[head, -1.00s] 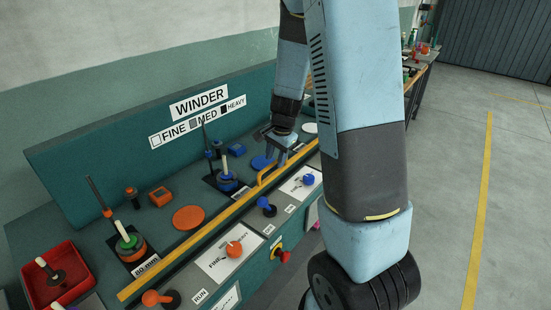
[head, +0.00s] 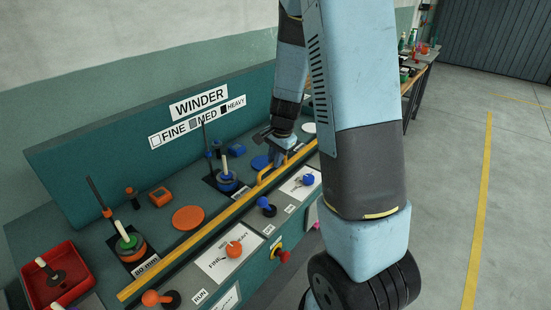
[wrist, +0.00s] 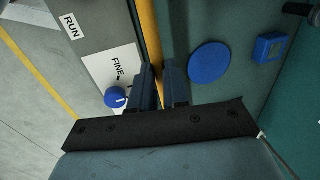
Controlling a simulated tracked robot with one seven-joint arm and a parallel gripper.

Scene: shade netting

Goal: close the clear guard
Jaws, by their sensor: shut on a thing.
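The guard's yellow edge bar (head: 190,242) runs along the front of the winder bench, with a yellow handle (head: 264,177) standing on it. The clear panel itself cannot be made out. My gripper (head: 282,162) is low over the bar at the handle's far end and shut on the handle. In the wrist view the yellow bar (wrist: 148,28) runs down to my gripper (wrist: 161,75), whose two fingers stand on either side of it. The fingers hide the gripped part.
Behind the bar are spindles with an orange spool (head: 139,254) and a blue spool (head: 227,182), plus an orange disc (head: 188,218). In front are control knobs (head: 234,250) and a red button (head: 284,256). Open floor lies to the right.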

